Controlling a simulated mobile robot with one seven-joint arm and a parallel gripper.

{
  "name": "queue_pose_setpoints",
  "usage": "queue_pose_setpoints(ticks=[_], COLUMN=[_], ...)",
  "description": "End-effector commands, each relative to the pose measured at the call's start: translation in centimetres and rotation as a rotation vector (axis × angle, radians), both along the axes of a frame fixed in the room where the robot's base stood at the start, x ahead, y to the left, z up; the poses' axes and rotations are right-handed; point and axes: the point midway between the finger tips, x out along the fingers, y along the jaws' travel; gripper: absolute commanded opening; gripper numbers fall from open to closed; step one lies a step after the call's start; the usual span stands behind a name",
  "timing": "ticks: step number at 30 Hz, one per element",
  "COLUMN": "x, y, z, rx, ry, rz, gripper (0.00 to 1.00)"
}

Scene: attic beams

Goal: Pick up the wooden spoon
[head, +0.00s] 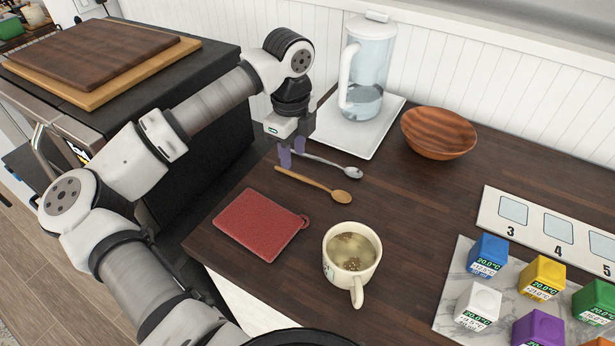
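The wooden spoon (317,184) lies on the dark wooden counter, its bowl to the right and its handle pointing left. My gripper (291,153) has purple fingers pointing down, just behind the left end of the spoon's handle. The two fingers look apart, with nothing seen between them. Whether they touch the counter or hover above it is hard to tell. A metal spoon (335,167) lies just behind the wooden one, and its left handle end is close to or behind my fingers.
A glass pitcher (368,70) on a white tray (372,140) and a wooden bowl (438,133) are behind. Colored cubes (488,254) and a numbered panel (536,228) sit right. The counter right of the spoons is clear.

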Motion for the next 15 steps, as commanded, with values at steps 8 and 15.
queue_pose_setpoints(ticks=[8,15], x=[0.0,0.1], y=[-0.1,-0.1], z=[-2.3,-5.2], rx=[-0.004,-0.002], ry=[0.005,0.002], rz=[-0.001,-0.002], gripper=[0.37,0.37])
